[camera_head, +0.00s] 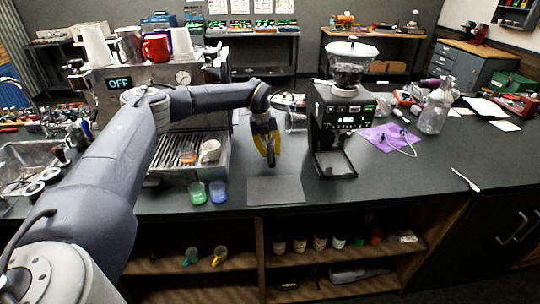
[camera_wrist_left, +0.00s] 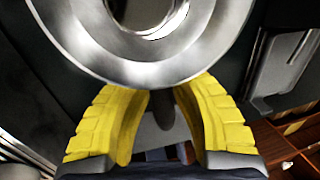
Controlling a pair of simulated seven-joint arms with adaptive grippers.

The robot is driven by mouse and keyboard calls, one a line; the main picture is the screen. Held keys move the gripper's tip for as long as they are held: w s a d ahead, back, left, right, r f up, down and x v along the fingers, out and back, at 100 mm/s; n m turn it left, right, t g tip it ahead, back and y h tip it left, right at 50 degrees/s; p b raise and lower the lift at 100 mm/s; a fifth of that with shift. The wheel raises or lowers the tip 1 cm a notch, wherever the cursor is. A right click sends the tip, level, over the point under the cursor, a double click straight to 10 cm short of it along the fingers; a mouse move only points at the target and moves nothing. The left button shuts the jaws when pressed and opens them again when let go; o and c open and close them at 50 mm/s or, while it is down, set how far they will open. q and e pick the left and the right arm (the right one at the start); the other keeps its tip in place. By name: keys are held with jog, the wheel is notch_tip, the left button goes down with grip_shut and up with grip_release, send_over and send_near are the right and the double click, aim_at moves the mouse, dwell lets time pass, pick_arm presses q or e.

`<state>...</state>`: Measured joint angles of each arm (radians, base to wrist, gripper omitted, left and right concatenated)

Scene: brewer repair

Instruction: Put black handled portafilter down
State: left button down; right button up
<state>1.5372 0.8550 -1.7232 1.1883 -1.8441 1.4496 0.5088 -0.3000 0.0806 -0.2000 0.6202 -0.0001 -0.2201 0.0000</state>
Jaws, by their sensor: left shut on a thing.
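My left gripper (camera_head: 265,140), with yellow fingers, hangs over the black counter between the espresso machine and the grinder. It is shut on the black handled portafilter (camera_wrist_left: 125,68), whose round metal head and basket fill the top of the left wrist view. Its dark handle (camera_wrist_left: 187,112) runs between the yellow fingers (camera_wrist_left: 163,110). In the head view the portafilter is mostly hidden by the gripper; only a dark piece shows at the fingertips. A dark grey mat (camera_head: 276,190) lies on the counter just in front of and below the gripper. My right gripper is not in view.
The espresso machine (camera_head: 120,84), its display reading OFF, stands left. The grinder (camera_head: 342,125) stands right of the gripper. Green (camera_head: 197,193) and blue (camera_head: 218,192) cups stand left of the mat. A purple cloth (camera_head: 376,140) lies further right. The front right counter is mostly free.

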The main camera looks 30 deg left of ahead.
pick_arm(q)
jog(key=shift+f, duration=1.15)
jog(key=shift+f, duration=0.1)
jog(key=c, duration=1.2)
grip_release()
jog(key=r, duration=0.4)
jog(key=s+a+r, duration=0.1)
jog(key=r, duration=0.7)
jog(key=shift+s+a, duration=0.35)
jog(key=shift+a, duration=0.05)
